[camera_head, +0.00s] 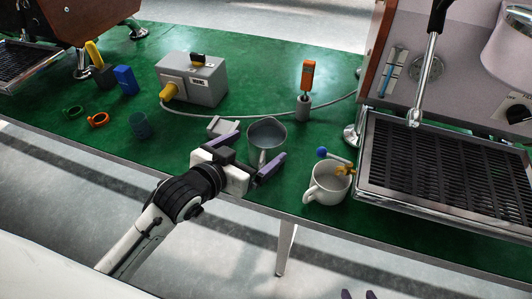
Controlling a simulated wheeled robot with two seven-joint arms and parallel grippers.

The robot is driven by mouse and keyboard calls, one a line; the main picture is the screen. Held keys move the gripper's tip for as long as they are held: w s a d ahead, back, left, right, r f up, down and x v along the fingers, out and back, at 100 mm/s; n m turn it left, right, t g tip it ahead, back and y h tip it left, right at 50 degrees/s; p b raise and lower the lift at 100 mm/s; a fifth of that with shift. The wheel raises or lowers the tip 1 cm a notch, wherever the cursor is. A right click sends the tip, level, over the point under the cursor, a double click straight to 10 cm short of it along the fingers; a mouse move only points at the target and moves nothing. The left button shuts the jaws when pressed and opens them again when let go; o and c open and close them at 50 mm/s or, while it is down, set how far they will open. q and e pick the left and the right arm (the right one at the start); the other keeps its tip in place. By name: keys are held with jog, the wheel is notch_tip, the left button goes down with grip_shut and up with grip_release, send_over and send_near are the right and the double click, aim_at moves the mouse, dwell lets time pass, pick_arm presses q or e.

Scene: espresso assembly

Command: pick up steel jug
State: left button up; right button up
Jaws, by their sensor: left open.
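The steel jug (267,136) stands upright on the green tabletop near its front edge, with its open top showing and its handle towards the front. My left gripper (248,153) is open, with one purple finger to the left of the jug and the other at its front right. The jug stands at the mouth of the open jaws; I cannot tell whether either finger touches it. Two purple tips of my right gripper (358,295) show at the bottom edge, away from the jug; the rest is out of frame.
A white mug (326,186) with blue and yellow pieces at its rim stands right of the jug, beside the drip tray (440,170).

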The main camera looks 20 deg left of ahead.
aim_at(276, 134)
pick_arm(q)
jog(key=b+x, duration=0.1)
jog(key=x, duration=0.4)
jog(key=shift+f, duration=0.15)
jog(key=c, duration=1.5)
jog(key=shift+w, duration=0.1)
jog(key=shift+c, duration=1.2)
jog(key=shift+r, duration=0.25)
